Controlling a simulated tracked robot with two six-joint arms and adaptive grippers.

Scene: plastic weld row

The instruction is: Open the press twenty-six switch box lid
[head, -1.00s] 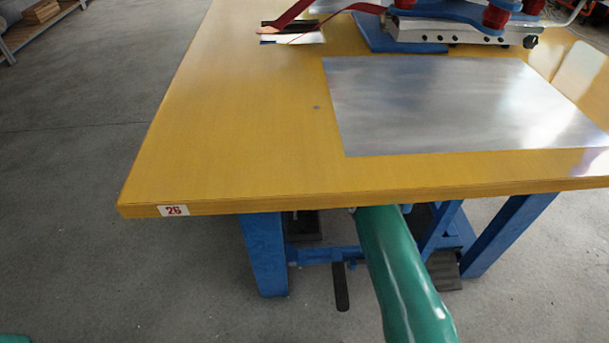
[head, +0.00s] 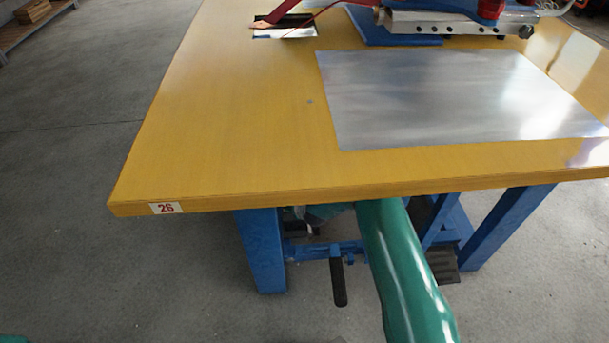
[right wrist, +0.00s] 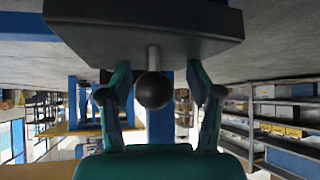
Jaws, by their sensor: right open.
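The yellow-topped press table (head: 225,130) carries a "26" label (head: 166,208) on its front edge. My green right arm reaches under the tabletop in the head view, and the tabletop hides its gripper there. In the right wrist view, which looks upside down, my right gripper (right wrist: 160,82) is open, with one finger on each side of a black ball knob (right wrist: 153,90). A short grey stem joins the knob to a dark block (right wrist: 145,28). I cannot tell whether the fingers touch the knob, or whether the block is the switch box lid. My left gripper is out of view.
Blue table legs (head: 262,252) and a blue crossbar with a black handle (head: 338,282) stand close to my right arm. A metal sheet (head: 450,98) lies on the tabletop. Shelving (right wrist: 285,125) shows in the wrist view. Floor at the left is clear.

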